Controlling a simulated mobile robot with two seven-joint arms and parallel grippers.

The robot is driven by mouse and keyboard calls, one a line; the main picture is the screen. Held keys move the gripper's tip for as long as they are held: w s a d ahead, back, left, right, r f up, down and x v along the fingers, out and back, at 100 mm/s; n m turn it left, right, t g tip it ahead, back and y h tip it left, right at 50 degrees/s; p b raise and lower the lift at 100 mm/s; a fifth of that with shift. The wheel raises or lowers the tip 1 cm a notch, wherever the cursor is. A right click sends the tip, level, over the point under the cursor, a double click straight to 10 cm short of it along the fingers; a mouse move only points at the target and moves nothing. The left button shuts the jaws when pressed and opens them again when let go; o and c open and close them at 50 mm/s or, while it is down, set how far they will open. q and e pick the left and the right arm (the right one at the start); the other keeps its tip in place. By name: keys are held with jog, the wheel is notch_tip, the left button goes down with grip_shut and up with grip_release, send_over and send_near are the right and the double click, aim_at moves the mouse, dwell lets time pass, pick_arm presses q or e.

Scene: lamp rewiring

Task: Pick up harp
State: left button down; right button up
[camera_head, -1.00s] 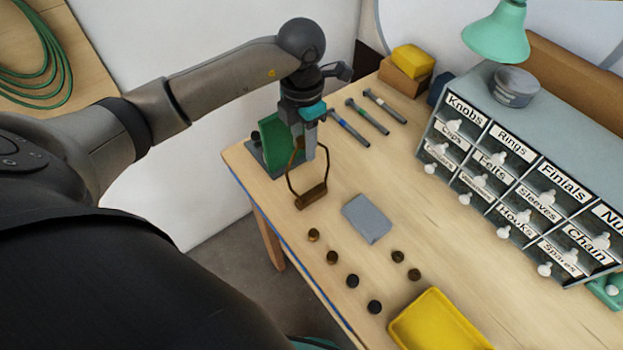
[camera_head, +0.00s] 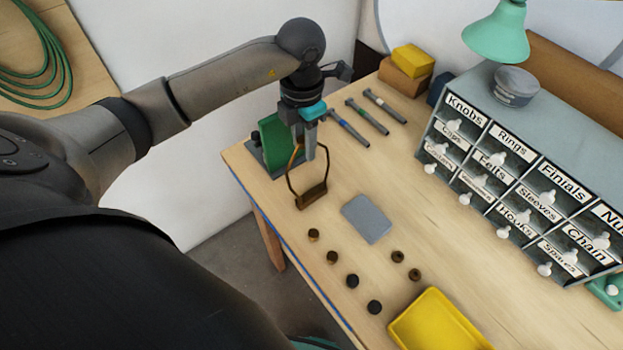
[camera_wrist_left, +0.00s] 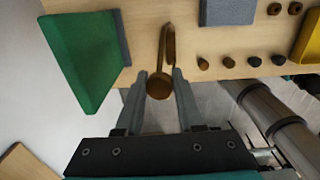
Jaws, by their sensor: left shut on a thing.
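The harp (camera_head: 311,195) is a thin bronze wire loop with a thicker brown bar at its lower end. In the head view it stands or hangs upright at the table's left end. My left gripper (camera_head: 304,152) points down at its top and is shut on it. In the left wrist view the harp (camera_wrist_left: 159,84) shows its round end between the two fingertips of my left gripper (camera_wrist_left: 160,90). Whether the bar touches the table is hard to tell. My right gripper is not in view.
A green upright panel on a grey base (camera_head: 274,147) stands close beside the gripper. Several tools (camera_head: 366,117) lie behind. A grey pad (camera_head: 366,218), several small knobs (camera_head: 352,281) and a yellow tray (camera_head: 437,322) lie nearer. A labelled drawer cabinet (camera_head: 530,170) stands right.

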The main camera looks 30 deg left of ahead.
pick_arm(q)
jog(key=shift+r, duration=0.2)
notch_tip(320, 180, up, 10)
jog(key=shift+w+f+b, duration=0.15)
jog(key=shift+b, duration=0.2)
notch_tip(320, 180, up, 10)
jog(key=p, duration=0.2)
jog(key=c, duration=1.2)
grip_release()
grip_shut()
